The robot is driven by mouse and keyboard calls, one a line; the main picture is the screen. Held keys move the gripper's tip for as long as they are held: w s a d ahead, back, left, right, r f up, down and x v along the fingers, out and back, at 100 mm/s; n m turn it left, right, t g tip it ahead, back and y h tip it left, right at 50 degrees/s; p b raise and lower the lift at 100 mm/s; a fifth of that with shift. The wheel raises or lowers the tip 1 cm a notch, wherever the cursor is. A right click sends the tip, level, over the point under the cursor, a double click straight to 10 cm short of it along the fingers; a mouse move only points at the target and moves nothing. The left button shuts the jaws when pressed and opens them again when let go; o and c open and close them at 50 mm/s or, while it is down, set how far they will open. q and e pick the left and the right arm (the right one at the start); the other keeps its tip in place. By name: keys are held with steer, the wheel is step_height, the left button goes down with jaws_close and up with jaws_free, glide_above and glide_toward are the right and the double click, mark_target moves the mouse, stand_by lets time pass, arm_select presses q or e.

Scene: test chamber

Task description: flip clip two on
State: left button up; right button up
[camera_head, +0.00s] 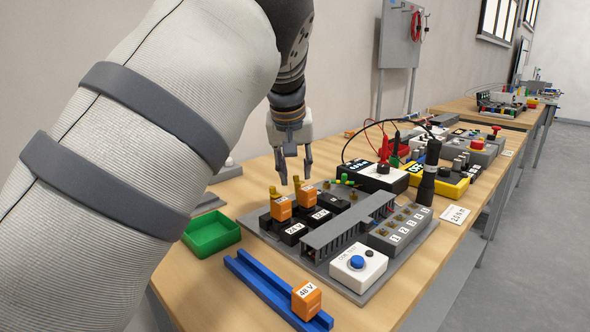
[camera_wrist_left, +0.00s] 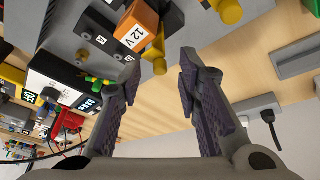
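My left gripper (camera_head: 295,170) points down above the grey board (camera_head: 280,243), fingers apart and empty; its open fingers also show in the wrist view (camera_wrist_left: 158,88). Below it, two orange blocks sit in black sockets: a front-left one (camera_head: 281,209) and one behind it to the right (camera_head: 306,196). A yellow clip stands at each, the left clip (camera_head: 273,191) and the right clip (camera_head: 297,183). In the wrist view an orange block marked 12 V (camera_wrist_left: 137,27) has a yellow clip (camera_wrist_left: 157,50) beside it, apart from the fingers. I cannot tell which clip is number two. My right gripper is out of view.
A green tray (camera_head: 212,233) and blue rail (camera_head: 268,288) with a loose orange 48 V block (camera_head: 306,301) lie near the front. A grey slotted duct (camera_head: 345,228), numbered terminal block (camera_head: 401,231) and blue-button box (camera_head: 358,267) are on the board. A black torch-like tool (camera_head: 428,172) stands behind.

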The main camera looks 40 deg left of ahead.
arm_select(q)
jaws_close()
steer(key=shift+d+f, duration=0.1)
steer(key=shift+d, duration=0.6)
steer(key=shift+f, duration=0.1)
jaws_free()
steer(key=shift+d, duration=0.15)
steer(key=shift+r, duration=0.2)
steer(key=v, duration=1.1)
steer(key=shift+s+r, duration=0.25)
steer(key=shift+r, duration=0.1)
